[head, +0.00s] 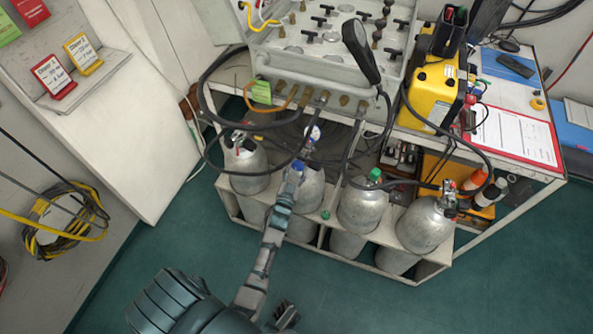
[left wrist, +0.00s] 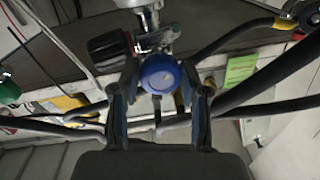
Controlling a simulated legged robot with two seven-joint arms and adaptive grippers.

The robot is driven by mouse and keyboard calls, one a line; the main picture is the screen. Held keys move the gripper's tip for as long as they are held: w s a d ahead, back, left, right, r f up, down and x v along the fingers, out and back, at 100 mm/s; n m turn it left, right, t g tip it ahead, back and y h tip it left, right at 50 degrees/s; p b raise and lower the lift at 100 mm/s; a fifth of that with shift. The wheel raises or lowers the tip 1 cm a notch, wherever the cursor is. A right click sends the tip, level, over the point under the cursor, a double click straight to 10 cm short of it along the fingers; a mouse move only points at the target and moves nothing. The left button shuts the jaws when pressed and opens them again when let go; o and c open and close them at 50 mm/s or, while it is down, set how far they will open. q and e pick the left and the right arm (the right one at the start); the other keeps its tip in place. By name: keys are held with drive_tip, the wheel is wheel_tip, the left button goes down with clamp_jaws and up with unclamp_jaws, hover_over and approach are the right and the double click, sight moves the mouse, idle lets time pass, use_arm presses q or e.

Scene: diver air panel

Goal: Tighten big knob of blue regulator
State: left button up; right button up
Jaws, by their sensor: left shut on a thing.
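The blue regulator's big round knob (left wrist: 160,74) is in the upper middle of the left wrist view, facing the camera. In the head view the knob's blue (head: 297,165) shows above the second grey cylinder (head: 308,190) from the left. My left gripper (left wrist: 158,92) has one finger on each side of the knob and is shut on it. In the head view my left gripper (head: 293,176) reaches up to the regulator and partly hides it. A smaller black knob (left wrist: 108,45) is beside it in the left wrist view.
Black hoses (head: 207,110) loop around the regulator. Other cylinders, one with a green knob (head: 375,175), stand in the low rack (head: 433,272). The grey panel (head: 300,60) and a yellow case (head: 430,95) are behind. The green floor (head: 520,270) in front is clear.

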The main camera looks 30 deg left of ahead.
use_arm(q)
drive_tip(key=m, duration=0.5)
drive_tip(key=shift+m, duration=0.4)
drive_tip(key=shift+t, duration=0.3)
drive_tip(key=o, duration=1.1)
drive_tip(key=shift+w+f, duration=0.1)
drive_tip(key=v, duration=1.2)
drive_tip(key=shift+o, duration=0.2)
drive_tip(key=shift+a, duration=0.1)
